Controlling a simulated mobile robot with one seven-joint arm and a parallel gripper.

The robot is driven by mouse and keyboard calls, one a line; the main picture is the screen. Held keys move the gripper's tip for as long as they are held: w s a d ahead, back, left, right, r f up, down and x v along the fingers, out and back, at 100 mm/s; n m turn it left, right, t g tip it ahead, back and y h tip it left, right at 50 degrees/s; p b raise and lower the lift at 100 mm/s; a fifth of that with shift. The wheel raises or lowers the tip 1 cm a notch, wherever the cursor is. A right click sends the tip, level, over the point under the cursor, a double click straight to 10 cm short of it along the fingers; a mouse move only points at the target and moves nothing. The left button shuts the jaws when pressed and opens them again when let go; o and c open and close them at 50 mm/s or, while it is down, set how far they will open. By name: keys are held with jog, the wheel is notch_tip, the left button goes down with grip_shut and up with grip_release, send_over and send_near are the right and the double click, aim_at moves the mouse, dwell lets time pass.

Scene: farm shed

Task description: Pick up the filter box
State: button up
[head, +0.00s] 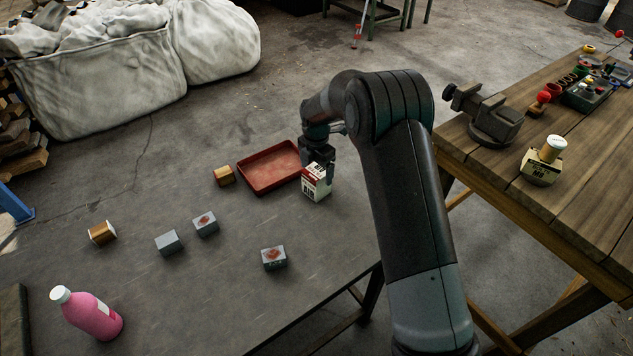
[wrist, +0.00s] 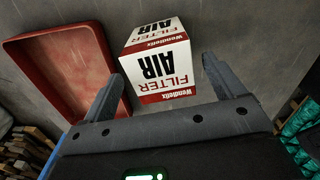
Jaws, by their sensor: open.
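The filter box (head: 317,183) is a white carton with red bands, standing on the dark table near its far right edge. In the wrist view the filter box (wrist: 159,62) shows the words "FILTER AIR" and lies ahead, between the lines of the two fingers. My gripper (head: 318,172) is right at the box in the head view, pointing down. In the wrist view my gripper (wrist: 157,85) is open, with one finger on each side of the box's near end. Whether a finger touches the box I cannot tell.
A red tray (head: 245,170) stands just left of the box, close to the left finger. A wooden workbench (head: 590,190) is at right.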

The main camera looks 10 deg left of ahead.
notch_tip(320, 180, down, 3)
jog(key=shift+f, duration=0.15)
jog(key=c, duration=1.2)
jog(key=shift+c, duration=0.2)
jog(key=shift+r, duration=0.2)
